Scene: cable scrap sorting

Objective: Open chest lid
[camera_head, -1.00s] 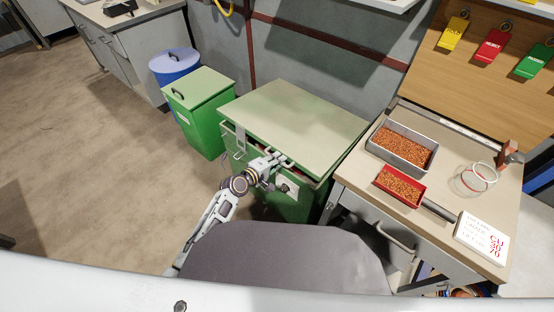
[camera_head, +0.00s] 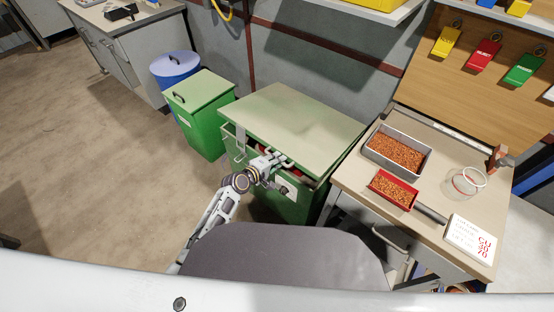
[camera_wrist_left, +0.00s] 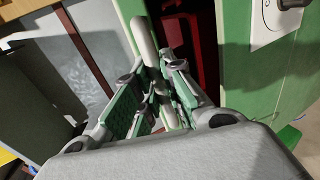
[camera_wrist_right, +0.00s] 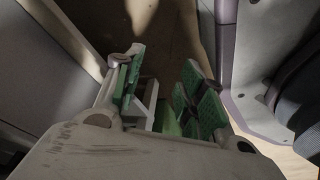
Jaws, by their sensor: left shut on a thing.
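The green chest (camera_head: 292,207) stands against the wall with its pale lid (camera_head: 295,112) raised slightly at the front. Something red (camera_head: 303,168) shows in the gap under the lid, and in the left wrist view the dark red inside (camera_wrist_left: 205,45) shows beside the handle. My left gripper (camera_head: 274,161) is at the lid's front edge, shut on the pale lid handle (camera_wrist_left: 143,38), which passes between its fingers. The handle is partly hidden by the gripper in the head view. My right gripper (camera_wrist_right: 160,85) shows only in its wrist view, open with nothing between its fingers.
A green bin (camera_head: 203,130) and a blue bin (camera_head: 176,68) stand left of the chest. The workbench (camera_head: 350,185) close on the right holds a grey tray (camera_head: 372,152), a red scoop (camera_head: 377,195), a glass jar and a white card. The floor at left is clear.

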